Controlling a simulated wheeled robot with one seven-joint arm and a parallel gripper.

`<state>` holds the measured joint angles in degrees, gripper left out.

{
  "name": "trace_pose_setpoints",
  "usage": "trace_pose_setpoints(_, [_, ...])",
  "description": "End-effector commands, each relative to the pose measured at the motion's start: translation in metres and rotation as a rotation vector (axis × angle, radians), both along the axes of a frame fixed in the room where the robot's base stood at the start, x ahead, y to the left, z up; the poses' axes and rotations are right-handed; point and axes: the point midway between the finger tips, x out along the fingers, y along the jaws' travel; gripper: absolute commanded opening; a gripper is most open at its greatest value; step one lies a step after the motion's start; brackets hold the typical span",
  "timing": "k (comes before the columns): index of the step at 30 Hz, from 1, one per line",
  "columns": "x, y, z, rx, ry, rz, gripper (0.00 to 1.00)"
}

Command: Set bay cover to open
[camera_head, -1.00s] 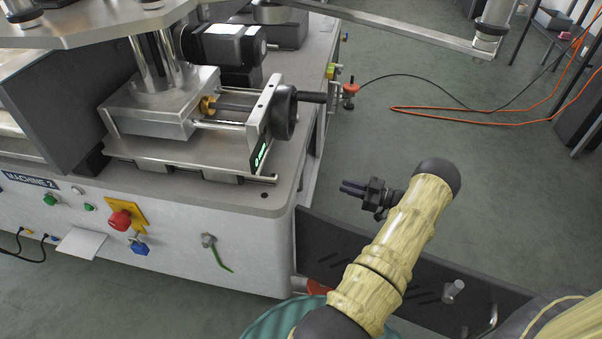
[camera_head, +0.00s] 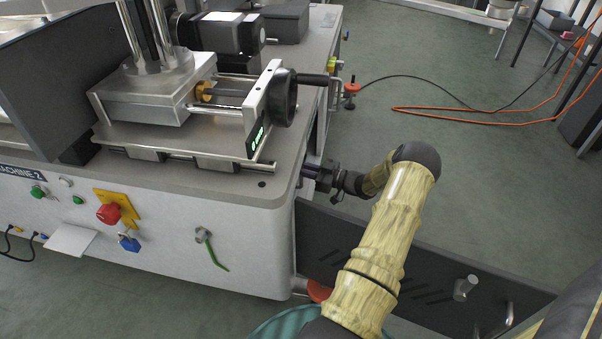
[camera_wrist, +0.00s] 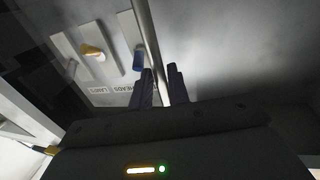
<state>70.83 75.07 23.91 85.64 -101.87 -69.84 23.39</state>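A dark slotted panel (camera_head: 385,258), which looks like the bay cover, stands out to the right from the machine's near right corner, at an angle to the machine's front. It bears a metal knob (camera_head: 465,287) and a bar handle (camera_head: 508,315). My gripper (camera_head: 309,172) is at the machine's right end, above the panel's left part, its tips partly hidden by the corner. In the wrist view my gripper's two fingers (camera_wrist: 162,85) are apart. A metal rod (camera_wrist: 149,40) runs up between them; I cannot tell whether they touch it.
The wrist view shows a plate with a yellow switch (camera_wrist: 92,51) and a blue switch (camera_wrist: 139,60). The machine (camera_head: 225,240) fills the left, with a red button (camera_head: 108,214) and a handwheel (camera_head: 283,98). An orange cable (camera_head: 480,120) lies on open floor.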

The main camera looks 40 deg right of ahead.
Motion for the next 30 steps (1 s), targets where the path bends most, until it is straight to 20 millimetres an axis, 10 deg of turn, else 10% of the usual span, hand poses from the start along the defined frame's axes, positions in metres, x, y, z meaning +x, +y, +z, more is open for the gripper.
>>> trace_pose_setpoints(30, [-0.002, 0.003, 0.002, -0.002, 0.003, -0.016, 0.00])
